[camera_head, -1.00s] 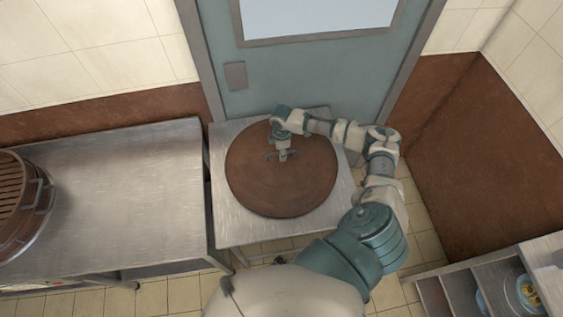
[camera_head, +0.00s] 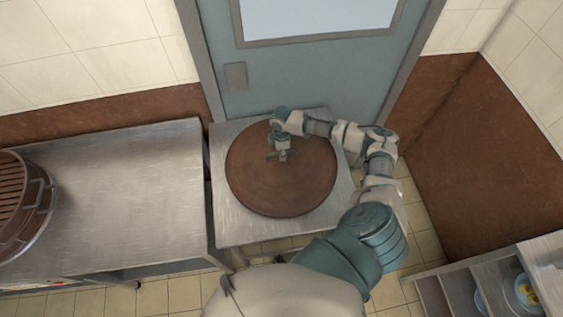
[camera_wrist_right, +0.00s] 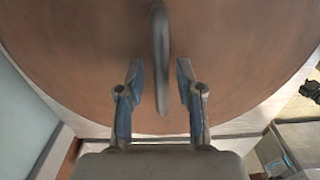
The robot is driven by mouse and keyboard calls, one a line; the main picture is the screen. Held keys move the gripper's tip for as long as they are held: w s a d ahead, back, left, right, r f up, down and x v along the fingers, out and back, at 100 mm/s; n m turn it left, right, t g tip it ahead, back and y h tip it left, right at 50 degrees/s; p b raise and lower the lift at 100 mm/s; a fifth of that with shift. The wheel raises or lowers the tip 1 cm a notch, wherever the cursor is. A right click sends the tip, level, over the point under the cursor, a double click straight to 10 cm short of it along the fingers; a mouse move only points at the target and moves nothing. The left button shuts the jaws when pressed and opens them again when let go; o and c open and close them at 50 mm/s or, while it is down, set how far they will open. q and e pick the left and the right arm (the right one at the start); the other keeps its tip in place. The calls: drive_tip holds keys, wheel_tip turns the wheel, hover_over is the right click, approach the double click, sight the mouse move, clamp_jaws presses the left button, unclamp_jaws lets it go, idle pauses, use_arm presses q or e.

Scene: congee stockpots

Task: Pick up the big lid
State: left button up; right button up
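The big lid (camera_head: 281,190) is a round brown wooden disc lying flat on a small metal table (camera_head: 232,228) in the head view. In the right wrist view the lid (camera_wrist_right: 70,50) fills most of the picture, and its dark upright handle (camera_wrist_right: 159,60) stands between the fingers. My right gripper (camera_head: 283,155) is over the lid's middle. In the wrist view its two fingers (camera_wrist_right: 159,88) are apart, one on each side of the handle, with a gap on both sides. My left gripper is not in view.
A long metal counter (camera_head: 130,190) stands to the left, with a brown slatted round vessel (camera_head: 22,205) on it. A blue-grey door (camera_head: 310,80) is behind the small table. A shelf unit with bowls (camera_head: 490,290) is at the lower right.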

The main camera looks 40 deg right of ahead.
clamp_jaws()
drive_tip(key=shift+w+r, duration=0.1)
drive_tip(key=shift+r, duration=0.05)
